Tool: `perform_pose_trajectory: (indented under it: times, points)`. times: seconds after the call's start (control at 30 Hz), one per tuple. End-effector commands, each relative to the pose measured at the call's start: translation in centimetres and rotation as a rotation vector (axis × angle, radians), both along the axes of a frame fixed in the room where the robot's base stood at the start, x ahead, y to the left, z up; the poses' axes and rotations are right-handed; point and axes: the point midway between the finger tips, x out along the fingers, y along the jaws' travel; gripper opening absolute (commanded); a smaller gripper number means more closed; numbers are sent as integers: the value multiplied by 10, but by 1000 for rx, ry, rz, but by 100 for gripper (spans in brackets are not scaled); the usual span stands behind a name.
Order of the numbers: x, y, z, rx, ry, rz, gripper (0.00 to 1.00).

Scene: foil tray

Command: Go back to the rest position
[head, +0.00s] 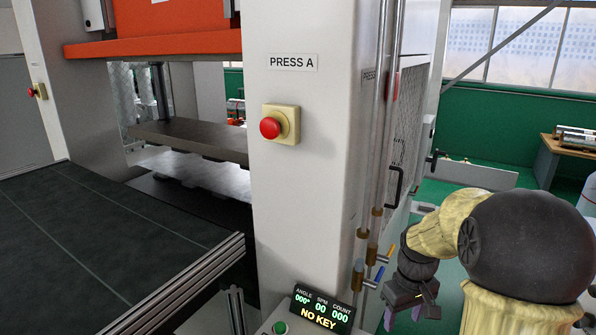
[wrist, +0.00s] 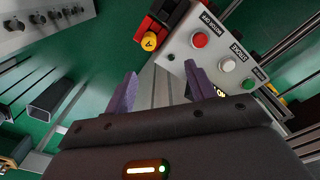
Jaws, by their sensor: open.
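My gripper (head: 410,312) hangs low at the right of the head view, beside the right side of the white press column (head: 300,200) labelled PRESS A. Its purple fingers point down. In the wrist view the two fingers of my gripper (wrist: 161,72) stand apart with nothing between them, so it is open and empty. In that view a grey control box (wrist: 213,60) with red, white and green buttons lies just beyond the right finger. A yellow round piece marked A (wrist: 149,41) sits beyond the gap, on a red and black part.
A red stop button (head: 278,124) is on the column. A small display (head: 320,308) reads NO KEY. Blue-handled and yellow-handled valves on pipes (head: 375,275) stand close left of my gripper. A dark conveyor table (head: 100,240) fills the left. Green floor (head: 440,195) shows behind my arm.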

Motion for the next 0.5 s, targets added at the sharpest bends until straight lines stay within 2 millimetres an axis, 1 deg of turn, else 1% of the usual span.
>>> perform_pose_trajectory:
  times: [0.03, 0.1, 0.17, 0.2, 0.3, 0.4, 0.5]
  points:
    - [-10, 16, -1, -4, -16, -13, 55]
    - [-25, 37, -4, -6, -46, -49, 55]
    - [-40, 53, -8, -5, -75, -83, 55]
    - [-51, 64, -10, -1, -94, -106, 55]
    - [-77, 86, -16, 15, -141, -167, 55]
    - [-98, 101, -21, 31, -176, -214, 55]
    - [-110, 107, -23, 42, -194, -243, 55]
